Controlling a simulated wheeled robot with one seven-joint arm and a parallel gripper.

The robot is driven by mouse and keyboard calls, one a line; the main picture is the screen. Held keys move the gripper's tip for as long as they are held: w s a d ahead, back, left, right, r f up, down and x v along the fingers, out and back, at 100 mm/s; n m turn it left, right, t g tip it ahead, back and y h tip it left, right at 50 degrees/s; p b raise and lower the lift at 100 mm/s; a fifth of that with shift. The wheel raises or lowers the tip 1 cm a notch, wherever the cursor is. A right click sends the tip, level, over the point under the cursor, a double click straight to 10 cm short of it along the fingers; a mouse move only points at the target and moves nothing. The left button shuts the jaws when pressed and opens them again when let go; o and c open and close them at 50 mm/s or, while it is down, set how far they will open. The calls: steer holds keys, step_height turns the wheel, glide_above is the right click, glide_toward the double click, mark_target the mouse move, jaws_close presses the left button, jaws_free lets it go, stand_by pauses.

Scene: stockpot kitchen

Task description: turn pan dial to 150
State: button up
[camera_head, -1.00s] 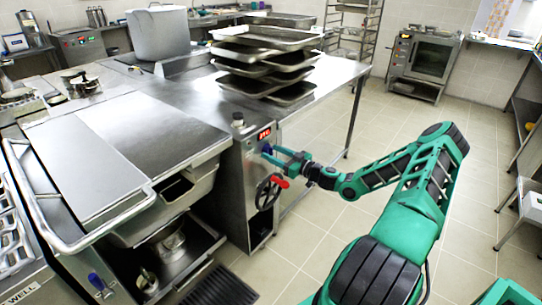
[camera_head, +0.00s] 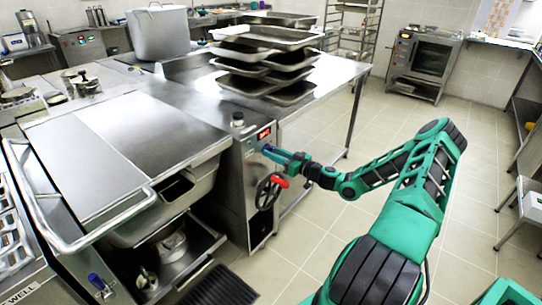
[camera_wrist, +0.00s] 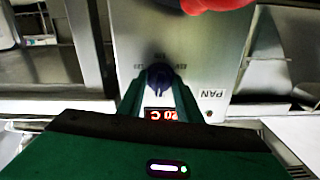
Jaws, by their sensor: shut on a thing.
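The pan dial is a dark blue knob (camera_wrist: 158,74) on a steel panel marked PAN; it also shows in the head view (camera_head: 267,149), partly hidden by my gripper. My gripper (camera_head: 271,151) reaches it from the right. In the wrist view its green fingers stand on both sides of the knob, and my gripper is shut on it. A red digital display (camera_head: 264,135) sits above the dial. In the wrist view the display (camera_wrist: 163,114) shows digits ending in "0 C"; the first part is hard to read.
A handwheel with a red handle (camera_head: 281,181) is just below my gripper. Stacked metal trays (camera_head: 265,62) stand on the steel counter behind. The lidded tilting pan (camera_head: 110,150) is to the left. The tiled floor (camera_head: 325,225) beside the counter is clear.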

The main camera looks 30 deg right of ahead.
steer(key=m, duration=1.7)
steer(key=shift+d+f, duration=0.1)
steer(key=m, duration=0.4)
steer(key=shift+m, duration=0.4)
steer(key=m, duration=0.4)
steer(key=shift+f+m, duration=0.1)
steer(key=shift+m, duration=0.2)
steer(key=m, duration=0.3)
steer(key=shift+s+m, duration=0.1)
steer(key=shift+m, duration=2.3)
